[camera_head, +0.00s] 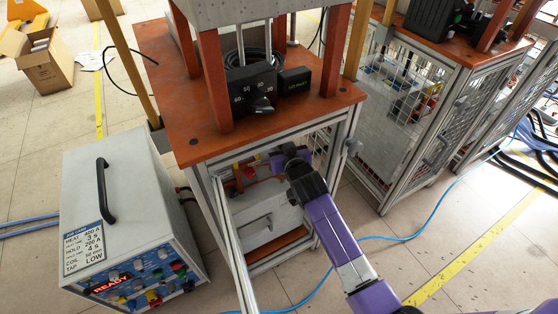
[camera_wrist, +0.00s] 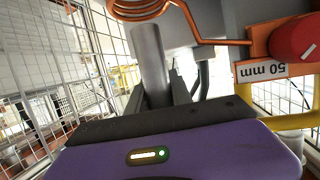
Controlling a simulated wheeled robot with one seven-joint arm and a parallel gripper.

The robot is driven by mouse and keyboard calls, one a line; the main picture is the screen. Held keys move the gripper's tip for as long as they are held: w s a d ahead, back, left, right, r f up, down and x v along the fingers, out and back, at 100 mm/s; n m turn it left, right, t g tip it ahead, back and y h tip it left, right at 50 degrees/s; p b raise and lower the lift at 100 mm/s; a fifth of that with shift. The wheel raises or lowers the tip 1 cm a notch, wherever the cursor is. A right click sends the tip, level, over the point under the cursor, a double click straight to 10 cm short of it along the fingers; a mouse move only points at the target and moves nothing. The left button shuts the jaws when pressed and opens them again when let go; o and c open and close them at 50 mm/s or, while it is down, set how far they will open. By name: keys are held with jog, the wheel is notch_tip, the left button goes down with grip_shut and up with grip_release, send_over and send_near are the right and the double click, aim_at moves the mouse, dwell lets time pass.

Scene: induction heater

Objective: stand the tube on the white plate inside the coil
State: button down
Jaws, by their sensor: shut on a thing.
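The grey tube (camera_wrist: 150,50) stands nearly upright in the wrist view, leaning slightly in the picture. My gripper (camera_wrist: 166,92) is shut on its lower part. The copper coil (camera_wrist: 143,12) shows at the top edge of the wrist view, partly cut off. The tube's upper end appears just below the coil in the picture; I cannot tell their distance in depth. In the head view my gripper (camera_head: 274,161) is inside the frame under the red-brown top, and the tube cannot be made out there. I cannot make out the white plate in either view.
A red knob (camera_wrist: 296,40) on a copper-coloured block and a "50 mm" label (camera_wrist: 262,70) are at the right of the wrist view. Wire mesh (camera_wrist: 55,70) is at the left. A grey power unit (camera_head: 130,215) reading READY stands left of the frame.

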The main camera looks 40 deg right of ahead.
jog(key=shift+f+b, duration=0.85)
jog(key=shift+f, duration=1.85)
jog(key=shift+f+b, duration=0.35)
jog(key=shift+f, duration=0.05)
jog(key=c, duration=1.1)
grip_release()
jog(key=shift+c, duration=0.2)
jog(key=shift+r, duration=0.2)
